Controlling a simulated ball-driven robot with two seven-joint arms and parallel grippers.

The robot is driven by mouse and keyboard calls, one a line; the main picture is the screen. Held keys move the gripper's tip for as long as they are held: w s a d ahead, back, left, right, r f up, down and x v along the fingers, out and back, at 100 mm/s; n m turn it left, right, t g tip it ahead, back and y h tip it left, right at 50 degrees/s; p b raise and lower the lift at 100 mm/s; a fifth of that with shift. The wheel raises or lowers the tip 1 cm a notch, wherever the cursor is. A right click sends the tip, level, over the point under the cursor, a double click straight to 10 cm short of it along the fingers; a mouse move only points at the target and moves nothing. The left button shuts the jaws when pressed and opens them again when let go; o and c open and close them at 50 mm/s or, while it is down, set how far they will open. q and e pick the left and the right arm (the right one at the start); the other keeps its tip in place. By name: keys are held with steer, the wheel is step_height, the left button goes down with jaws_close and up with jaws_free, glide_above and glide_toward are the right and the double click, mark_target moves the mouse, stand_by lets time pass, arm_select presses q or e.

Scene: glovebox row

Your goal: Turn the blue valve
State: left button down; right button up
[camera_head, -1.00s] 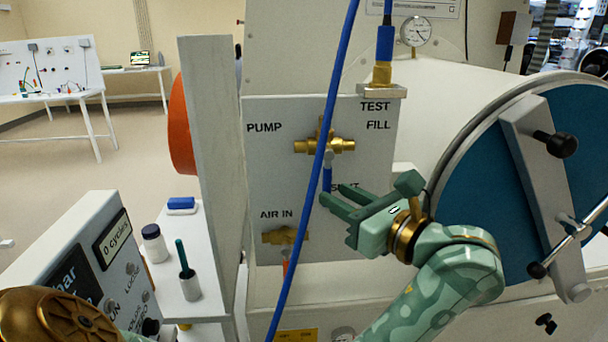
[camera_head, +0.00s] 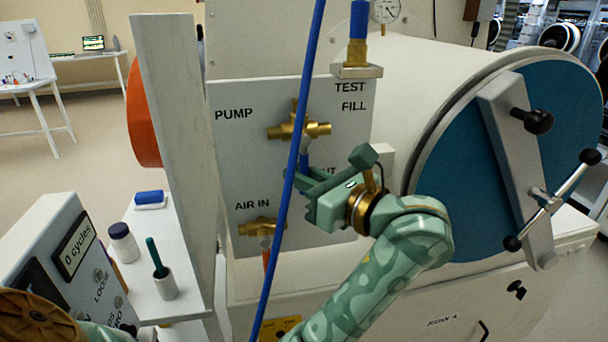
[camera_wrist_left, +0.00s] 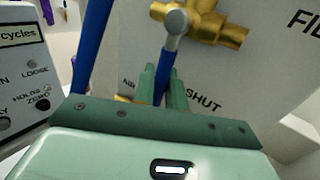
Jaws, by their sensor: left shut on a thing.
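The blue valve is a brass body (camera_head: 300,130) on the pale panel with a blue lever handle (camera_head: 304,160) hanging straight down. In the left wrist view the handle (camera_wrist_left: 166,65) runs down from a grey pivot on the brass body (camera_wrist_left: 205,20). My left gripper (camera_head: 300,182) is at the handle's lower part, with its fingers (camera_wrist_left: 163,80) shut on it from both sides. The gripper partly covers the SHUT label. The handle's lower end is hidden between the fingers. My right gripper is not in view.
A loose blue hose (camera_head: 290,170) hangs just in front of the valve. A brass AIR IN valve (camera_head: 262,227) sits below. A white upright board (camera_head: 175,130) stands left, the round blue door (camera_head: 545,130) right. A small shelf (camera_head: 185,310) holds bottles.

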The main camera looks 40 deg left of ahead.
arm_select(q)
steer(key=shift+s+a+r+m+t+y+p, duration=0.2)
steer(key=shift+s+a+m+t+y+p, duration=0.2)
steer(key=shift+m+y+p, duration=0.55)
steer(key=shift+s+a+r+m+t+y+p, duration=0.35)
steer(key=shift+m+p, duration=0.35)
steer(key=shift+m, duration=0.7)
steer(key=shift+s+a+r+m+t+y+p, duration=0.1)
steer(key=shift+s+a+m+t+y+p, duration=0.35)
steer(key=shift+m+p, duration=0.55)
steer(key=shift+s+d+m, duration=0.1)
steer(key=shift+m, duration=0.15)
steer(key=c, duration=1.5)
jaws_free()
steer(key=shift+f, duration=0.1)
